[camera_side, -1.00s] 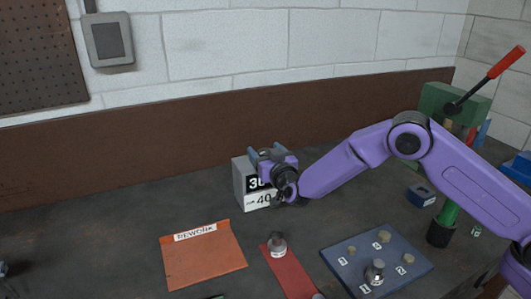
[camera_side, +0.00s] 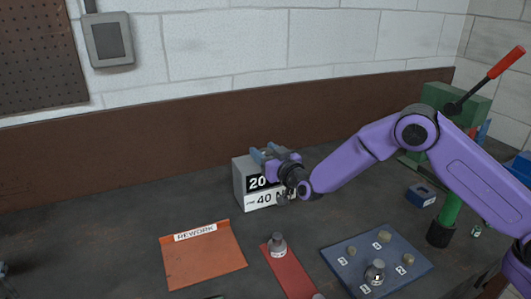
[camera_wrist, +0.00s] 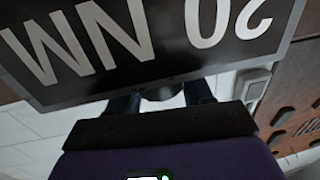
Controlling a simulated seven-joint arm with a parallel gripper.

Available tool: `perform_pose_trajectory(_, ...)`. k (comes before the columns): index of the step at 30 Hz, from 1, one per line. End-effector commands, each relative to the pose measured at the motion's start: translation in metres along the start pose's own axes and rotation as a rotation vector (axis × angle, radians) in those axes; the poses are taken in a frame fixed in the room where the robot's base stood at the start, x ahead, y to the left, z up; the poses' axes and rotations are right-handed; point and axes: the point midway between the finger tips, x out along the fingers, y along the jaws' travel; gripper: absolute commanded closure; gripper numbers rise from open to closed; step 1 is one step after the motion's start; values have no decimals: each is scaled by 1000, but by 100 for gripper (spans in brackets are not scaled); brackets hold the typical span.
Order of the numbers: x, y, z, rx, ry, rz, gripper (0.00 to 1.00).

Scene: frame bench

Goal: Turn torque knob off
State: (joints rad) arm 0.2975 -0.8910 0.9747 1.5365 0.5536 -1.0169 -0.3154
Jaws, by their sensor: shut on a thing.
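The torque box (camera_side: 241,193) is a grey block on the bench with a black display reading 20 in the side view and a white strip below it marked 40. In the wrist view the black display (camera_wrist: 170,50) fills the top, upside down, reading 20 NM. My gripper (camera_side: 267,156) is at the upper part of the box, its fingers by the top edge. In the wrist view my gripper (camera_wrist: 161,100) is shut on a dark rounded piece, the torque knob (camera_wrist: 160,93), mostly hidden by the display's edge. The side view hides the knob behind the gripper.
An orange REWORK mat (camera_side: 203,262) and a red strip (camera_side: 289,272) with a metal weight (camera_side: 277,244) lie in front. A blue plate (camera_side: 345,275) with several knobs is at right. A green press (camera_side: 440,98) with a red-tipped lever stands behind my arm.

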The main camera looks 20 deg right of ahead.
Motion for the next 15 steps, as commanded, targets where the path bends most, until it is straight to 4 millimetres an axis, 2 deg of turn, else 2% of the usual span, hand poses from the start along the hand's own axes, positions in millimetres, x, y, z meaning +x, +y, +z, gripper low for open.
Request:
perform_pose_trajectory(6, 0, 1, 0, 0, -1, -74, 80)
perform_pose_trajectory(15, 0, 0, 0, 0, -2, -85, 80)
